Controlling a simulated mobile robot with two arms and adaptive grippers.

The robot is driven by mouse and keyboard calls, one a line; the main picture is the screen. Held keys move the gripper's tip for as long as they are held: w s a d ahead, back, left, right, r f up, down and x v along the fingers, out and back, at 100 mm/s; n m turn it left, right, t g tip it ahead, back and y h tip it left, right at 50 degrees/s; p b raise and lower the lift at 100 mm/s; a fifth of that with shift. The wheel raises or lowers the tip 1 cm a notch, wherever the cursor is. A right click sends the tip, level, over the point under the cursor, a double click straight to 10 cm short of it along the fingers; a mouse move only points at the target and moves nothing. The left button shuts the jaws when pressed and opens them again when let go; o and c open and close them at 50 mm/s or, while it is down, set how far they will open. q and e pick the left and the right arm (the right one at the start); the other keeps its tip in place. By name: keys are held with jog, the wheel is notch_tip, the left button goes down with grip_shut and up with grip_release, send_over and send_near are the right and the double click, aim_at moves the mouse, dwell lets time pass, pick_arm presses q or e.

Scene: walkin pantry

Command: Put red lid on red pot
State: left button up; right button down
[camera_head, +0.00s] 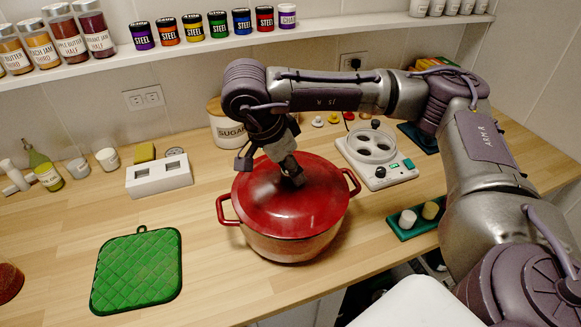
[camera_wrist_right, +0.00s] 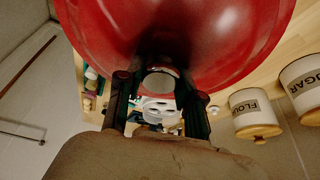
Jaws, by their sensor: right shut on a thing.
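The red pot (camera_head: 290,246) stands on the wooden counter, with a loop handle on each side. The round red lid (camera_head: 268,212) lies level over the pot's mouth and covers it. Whether it rests fully on the rim or a thin gap remains, I cannot tell. My right gripper (camera_head: 293,178) points down at the lid's middle and is shut on its knob, which the fingers mostly hide. In the right wrist view the lid (camera_wrist_right: 235,30) fills the top, beyond my right gripper's two fingers (camera_wrist_right: 157,88). My left gripper is not in view.
A green quilted pot holder (camera_head: 138,270) lies left of the pot. A white cooktop-like unit (camera_head: 378,158) and a green tray (camera_head: 404,228) are to the right. A sugar canister (camera_head: 229,130) stands behind. Jars line the shelf (camera_head: 190,49) above.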

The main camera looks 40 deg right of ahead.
jog(key=shift+f, duration=0.1)
dwell(0.3)
jog(key=c, duration=0.7)
grip_release()
jog(key=shift+o, duration=0.2)
jog(key=shift+f, duration=0.15)
jog(key=v, duration=1.2)
